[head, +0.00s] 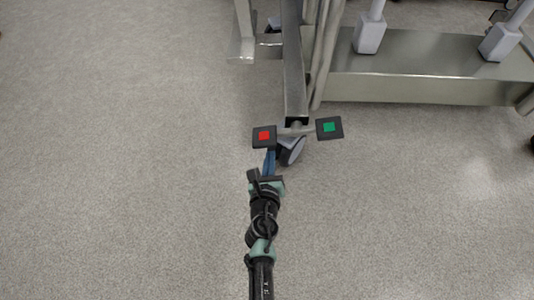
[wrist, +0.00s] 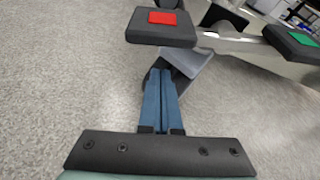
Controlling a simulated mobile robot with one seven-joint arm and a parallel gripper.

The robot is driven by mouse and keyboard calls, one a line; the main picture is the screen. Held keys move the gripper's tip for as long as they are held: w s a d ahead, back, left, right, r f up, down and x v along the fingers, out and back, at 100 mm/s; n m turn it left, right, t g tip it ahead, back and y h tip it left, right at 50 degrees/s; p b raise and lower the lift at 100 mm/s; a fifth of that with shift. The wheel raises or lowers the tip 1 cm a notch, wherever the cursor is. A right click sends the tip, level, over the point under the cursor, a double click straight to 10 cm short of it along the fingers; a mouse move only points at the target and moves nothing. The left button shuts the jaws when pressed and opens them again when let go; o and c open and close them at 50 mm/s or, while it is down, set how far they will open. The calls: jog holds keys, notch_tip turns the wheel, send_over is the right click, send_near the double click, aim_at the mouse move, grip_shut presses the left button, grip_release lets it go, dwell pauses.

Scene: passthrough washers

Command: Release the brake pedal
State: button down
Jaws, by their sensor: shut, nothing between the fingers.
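Two dark foot pedals sit on the end of a metal frame near the floor. The pedal with a red square (head: 264,136) is on the left, and it shows large at the top of the wrist view (wrist: 161,27). The pedal with a green square (head: 329,128) is on the right, and it shows at the right edge of the wrist view (wrist: 293,44). My gripper (head: 269,154) has its blue fingers together, with nothing between them. The fingertips point at the near side of the red pedal, just below it in the wrist view (wrist: 162,75). I cannot tell whether they touch it.
A grey caster (head: 291,151) stands under the pedals, close to my fingers. The metal frame's beam (head: 293,65) runs back from them. A low steel base (head: 425,80) with grey-white posts stands at the back right. The speckled floor (head: 120,180) is clear to the left and in front.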

jog(key=r, duration=0.1)
jog(key=r+p, duration=0.1)
jog(key=r, duration=0.1)
jog(key=shift+a+r+p, duration=0.15)
jog(key=shift+a+p, duration=0.15)
jog(key=shift+a, duration=0.1)
